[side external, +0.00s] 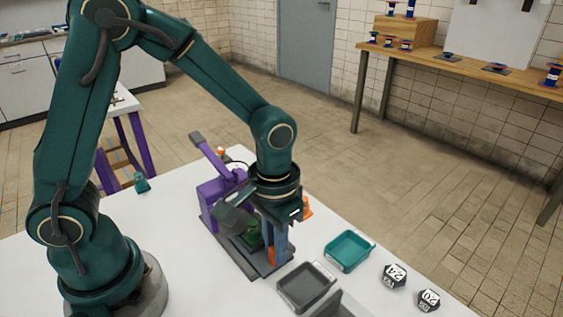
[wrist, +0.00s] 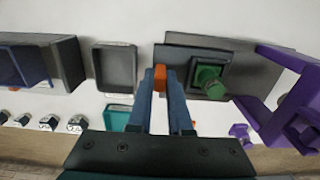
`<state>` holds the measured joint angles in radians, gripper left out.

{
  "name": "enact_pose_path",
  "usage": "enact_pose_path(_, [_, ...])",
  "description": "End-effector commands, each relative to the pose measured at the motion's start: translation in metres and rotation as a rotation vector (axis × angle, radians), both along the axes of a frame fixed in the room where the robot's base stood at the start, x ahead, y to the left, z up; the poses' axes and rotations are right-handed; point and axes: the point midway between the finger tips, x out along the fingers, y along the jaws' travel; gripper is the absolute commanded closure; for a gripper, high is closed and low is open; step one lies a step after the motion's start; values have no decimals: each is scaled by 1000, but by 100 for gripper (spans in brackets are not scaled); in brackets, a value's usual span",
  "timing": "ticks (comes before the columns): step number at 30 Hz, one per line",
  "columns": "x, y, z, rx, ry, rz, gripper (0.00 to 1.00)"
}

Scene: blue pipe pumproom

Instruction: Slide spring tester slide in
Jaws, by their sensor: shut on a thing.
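The spring tester (side external: 212,194) is a purple frame with a long lever, standing on a dark base on the white table. Its purple frame is at the right of the wrist view (wrist: 268,118). A dark grey slide plate (wrist: 232,57) carries a green block (wrist: 208,82), which also shows beside my fingers in the side view (side external: 254,238). An orange tab (wrist: 160,74) is at the plate's left end in the wrist view. My gripper (wrist: 160,80) points down and is shut on this orange tab. How far the slide sits under the frame is partly hidden.
A grey tray (side external: 306,287) and a teal tray (side external: 348,251) are beside the tester. Two dark numbered blocks (side external: 395,276) (side external: 428,299) stand near the table edge. A small teal item (side external: 141,183) lies behind.

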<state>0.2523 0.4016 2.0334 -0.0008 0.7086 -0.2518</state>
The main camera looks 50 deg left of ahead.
Motion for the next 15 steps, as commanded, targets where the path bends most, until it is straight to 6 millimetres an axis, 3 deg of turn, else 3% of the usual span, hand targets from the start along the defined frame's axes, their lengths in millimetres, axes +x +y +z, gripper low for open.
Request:
enact_pose_path(7, [2,36,1,-1,-6,7,100])
enact_pose_path(15, [1,43,1,-1,-6,0,100])
